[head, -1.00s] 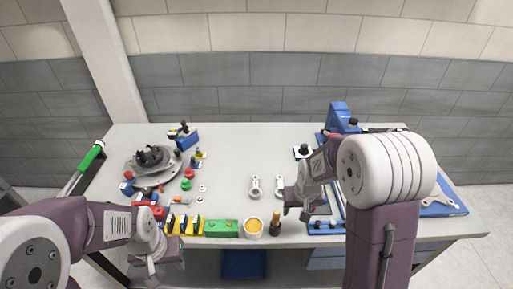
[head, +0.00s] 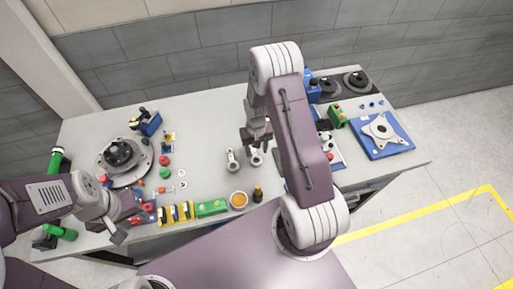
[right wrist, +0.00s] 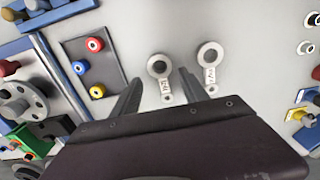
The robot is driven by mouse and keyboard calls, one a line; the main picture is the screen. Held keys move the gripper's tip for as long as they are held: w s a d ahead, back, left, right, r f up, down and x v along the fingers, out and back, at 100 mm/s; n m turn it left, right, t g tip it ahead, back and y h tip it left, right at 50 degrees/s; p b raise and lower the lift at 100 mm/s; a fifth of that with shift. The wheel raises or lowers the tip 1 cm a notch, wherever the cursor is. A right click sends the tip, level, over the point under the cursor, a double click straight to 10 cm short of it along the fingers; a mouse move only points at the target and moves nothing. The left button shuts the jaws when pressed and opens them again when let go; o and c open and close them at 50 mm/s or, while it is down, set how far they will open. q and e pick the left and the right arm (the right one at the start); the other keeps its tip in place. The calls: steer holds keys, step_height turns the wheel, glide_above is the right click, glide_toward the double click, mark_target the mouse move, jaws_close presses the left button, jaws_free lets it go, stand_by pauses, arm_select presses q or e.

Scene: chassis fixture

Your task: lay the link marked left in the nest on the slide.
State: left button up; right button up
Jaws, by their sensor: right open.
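Two pale links with ring heads lie side by side on the table: one link (head: 233,160) on the left in the head view, the other link (head: 256,157) on the right. In the right wrist view both the nearer link (right wrist: 159,67) and the other link (right wrist: 210,56) carry small labels that I cannot read surely. My right gripper (right wrist: 160,84) is open above the table, its fingers either side of the nearer link's label end, holding nothing. My left gripper (head: 117,230) is at the table's front left; its jaws are unclear. I cannot make out the slide's nest.
A dark plate with red and yellow knobs (right wrist: 92,62) lies beside the links. A round fixture (head: 122,158) stands at left. A blue tray (head: 362,143) lies at right.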

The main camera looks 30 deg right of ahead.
mark_target(257, 162)
steer(key=f, duration=0.1)
steer(key=f+b, duration=0.2)
steer(key=shift+w+f, duration=0.2)
steer(key=shift+w, duration=0.05)
steer(key=f+b, duration=0.3)
steer(key=shift+s+f, duration=0.15)
steer(key=shift+s, duration=0.25)
steer(key=shift+f, duration=0.25)
steer(key=shift+w, duration=0.25)
